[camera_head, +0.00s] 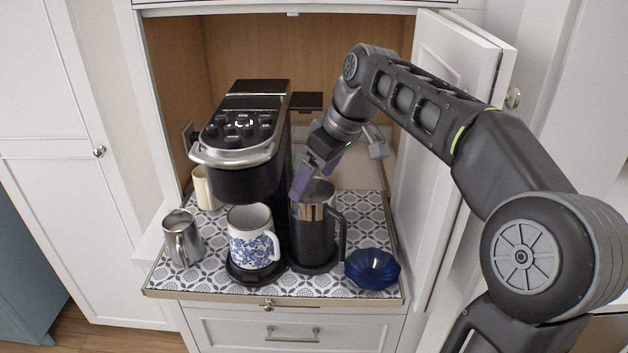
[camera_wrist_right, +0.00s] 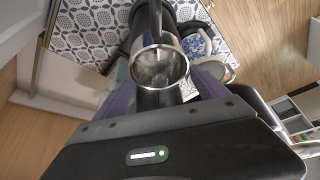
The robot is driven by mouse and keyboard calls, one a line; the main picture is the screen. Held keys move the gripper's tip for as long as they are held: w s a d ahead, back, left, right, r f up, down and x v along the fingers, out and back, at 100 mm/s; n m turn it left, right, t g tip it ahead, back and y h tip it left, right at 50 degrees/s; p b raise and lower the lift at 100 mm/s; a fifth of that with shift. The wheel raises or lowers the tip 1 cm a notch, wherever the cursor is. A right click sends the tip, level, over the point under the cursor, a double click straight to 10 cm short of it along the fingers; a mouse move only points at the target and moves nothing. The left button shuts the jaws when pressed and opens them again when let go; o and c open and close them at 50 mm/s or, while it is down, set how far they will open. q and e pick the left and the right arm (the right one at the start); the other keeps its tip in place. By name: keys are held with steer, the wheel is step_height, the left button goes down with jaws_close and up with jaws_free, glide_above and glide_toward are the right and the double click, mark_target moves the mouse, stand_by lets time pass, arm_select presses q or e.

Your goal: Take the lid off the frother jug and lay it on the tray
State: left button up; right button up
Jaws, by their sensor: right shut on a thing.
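The frother jug (camera_head: 312,232) is dark with a silver band at its top and a black handle. It stands upright on the patterned tray (camera_head: 215,278), right of the coffee machine. My right gripper (camera_head: 316,178) reaches down to the jug's top and is shut on the lid (camera_head: 320,190). The lid looks clear or grey, and the fingers partly cover it. I cannot tell whether it is lifted off the rim. In the right wrist view the jug's round silver top (camera_wrist_right: 160,68) lies between the purple fingers. My left gripper is out of view.
The black coffee machine (camera_head: 242,135) stands close left of the jug. A blue-patterned mug (camera_head: 250,238) is on its base. A steel pitcher (camera_head: 182,238) and cream cup (camera_head: 204,188) are further left. A blue bowl (camera_head: 372,270) sits right of the jug. Bare tray shows front left.

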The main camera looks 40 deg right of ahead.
mark_target(315, 190)
steer(key=shift+r, duration=0.45)
steer(key=shift+s+a+r+b, duration=0.15)
steer(key=shift+r+b, duration=0.15)
steer(key=shift+r, duration=0.3)
steer(key=shift+s+a+r+b, duration=0.1)
steer(key=shift+r+b, duration=0.15)
steer(key=shift+r, duration=0.3)
steer(key=s+a+b, duration=0.1)
steer(key=s+a, duration=0.9)
steer(key=s, duration=0.4)
steer(key=shift+a, duration=0.25)
steer(key=shift+w+r, duration=0.1)
